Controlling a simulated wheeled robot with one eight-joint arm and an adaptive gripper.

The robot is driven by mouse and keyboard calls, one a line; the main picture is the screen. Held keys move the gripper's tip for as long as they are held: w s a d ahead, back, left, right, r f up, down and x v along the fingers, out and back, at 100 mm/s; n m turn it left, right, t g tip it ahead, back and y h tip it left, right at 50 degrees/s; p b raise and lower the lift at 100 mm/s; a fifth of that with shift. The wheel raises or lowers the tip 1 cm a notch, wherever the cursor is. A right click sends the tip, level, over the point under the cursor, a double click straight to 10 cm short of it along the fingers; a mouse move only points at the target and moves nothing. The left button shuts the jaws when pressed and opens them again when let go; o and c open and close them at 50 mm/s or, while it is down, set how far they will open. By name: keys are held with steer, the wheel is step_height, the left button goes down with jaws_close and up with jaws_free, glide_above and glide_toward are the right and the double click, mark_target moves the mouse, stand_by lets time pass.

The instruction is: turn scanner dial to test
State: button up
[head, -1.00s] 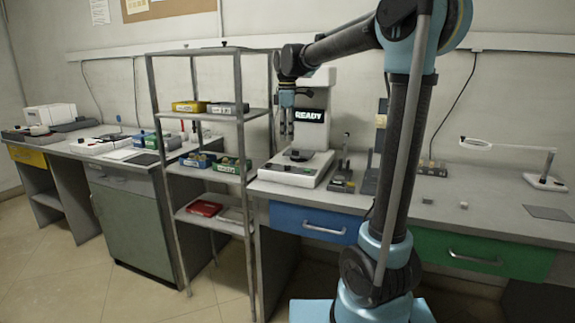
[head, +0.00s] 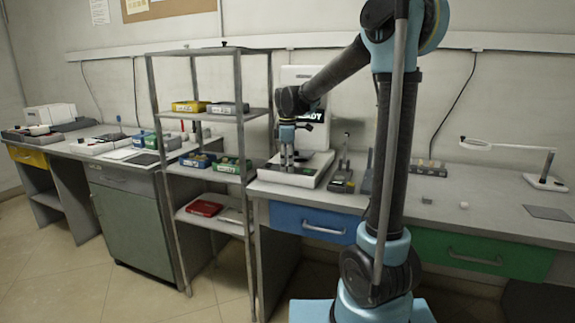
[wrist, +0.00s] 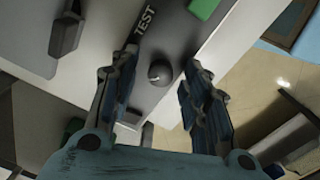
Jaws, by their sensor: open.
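The scanner (head: 318,137) is a white unit with a tall back and a low base. Its dark screen reads READY, partly hidden by my arm. In the wrist view, the dial (wrist: 159,73) is a small dark round knob on a dark panel strip. The word TEST (wrist: 146,20) is printed beside it, and a green button (wrist: 203,7) is further along. My gripper (head: 288,163) is low over the front of the scanner base. In the wrist view, its open fingers (wrist: 162,68) lie on either side of the dial, and I cannot tell whether they touch it.
A metal shelf rack (head: 240,120) with small bins stands close to the left of the scanner. A dark device (head: 342,178) sits close to its right. A magnifier lamp (head: 545,180) stands at the right of the bench, where the top is mostly clear.

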jaws_close()
steer(key=shift+m, duration=0.3)
steer(key=m, duration=0.3)
steer(key=shift+w+m, duration=0.1)
steer(key=shift+m, duration=0.2)
steer(key=m, duration=0.4)
steer(key=shift+m, duration=0.3)
steer(key=m, duration=0.4)
steer(key=shift+m, duration=0.3)
steer(key=shift+a+m, duration=0.1)
steer(key=shift+m, duration=2.1)
